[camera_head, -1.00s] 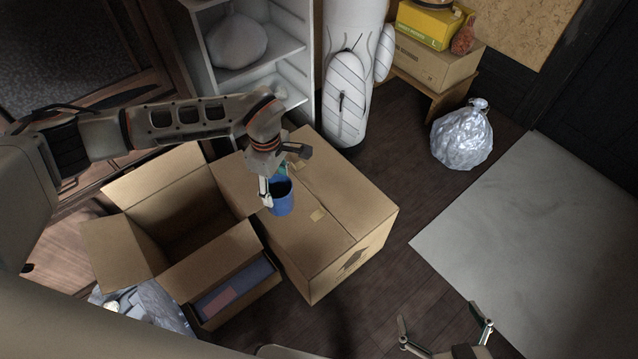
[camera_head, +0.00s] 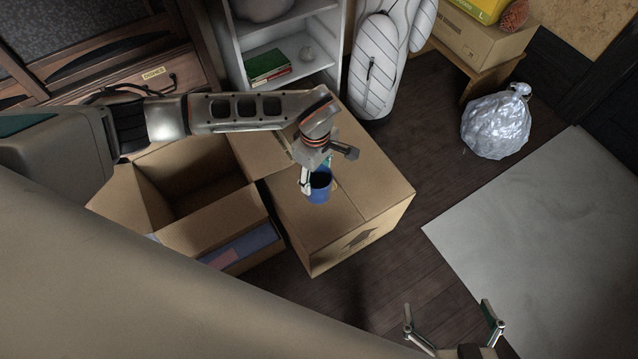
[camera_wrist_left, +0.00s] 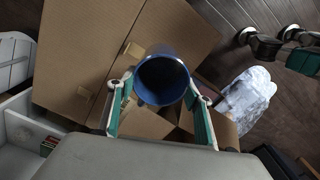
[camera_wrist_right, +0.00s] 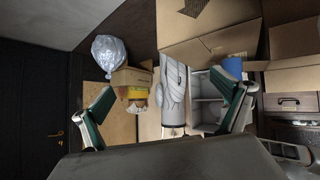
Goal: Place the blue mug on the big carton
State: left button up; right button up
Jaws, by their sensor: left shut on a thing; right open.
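The blue mug (camera_head: 319,191) is upright over the top of the big closed carton (camera_head: 368,205) in the head view. My left gripper (camera_head: 311,180) is shut on the mug's side. In the left wrist view the mug (camera_wrist_left: 162,82) sits between the two fingers, its open mouth facing the camera, with the carton top (camera_wrist_left: 85,50) behind it. I cannot tell whether its base touches the carton. My right gripper (camera_head: 447,312) is open and empty over the floor at the bottom. The right wrist view shows the mug (camera_wrist_right: 232,66) beyond its spread fingers.
An open carton (camera_head: 205,225) stands left of the big carton. A white shelf (camera_head: 285,45) and a white padded bag (camera_head: 377,70) stand behind. A silver sack (camera_head: 497,125) lies on the floor at right, near a grey mat (camera_head: 550,235). The floor between is clear.

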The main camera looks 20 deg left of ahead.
aim_at(316, 187)
pick_arm(q)
jog(key=shift+f, duration=0.65)
notch_tip(316, 187, down, 5)
jog(key=shift+s+r+b, duration=0.1)
jog(key=shift+s+b, duration=0.05)
jog(key=shift+b, duration=0.75)
jog(key=shift+f, duration=0.55)
jog(key=shift+w+r, duration=0.25)
jog(key=shift+f, duration=0.3)
jog(key=o, duration=1.7)
jog(key=shift+o, duration=0.2)
pick_arm(e)
jog(key=shift+w+a+r+t+y, duration=0.15)
jog(key=shift+w+a+r+y, duration=0.15)
jog(key=shift+a, duration=0.3)
jog(key=shift+w+a+r+t+y, duration=0.1)
jog(key=shift+w+a+r+t, duration=0.1)
jog(key=shift+a+r, duration=0.3)
jog(key=shift+s+f, duration=0.2)
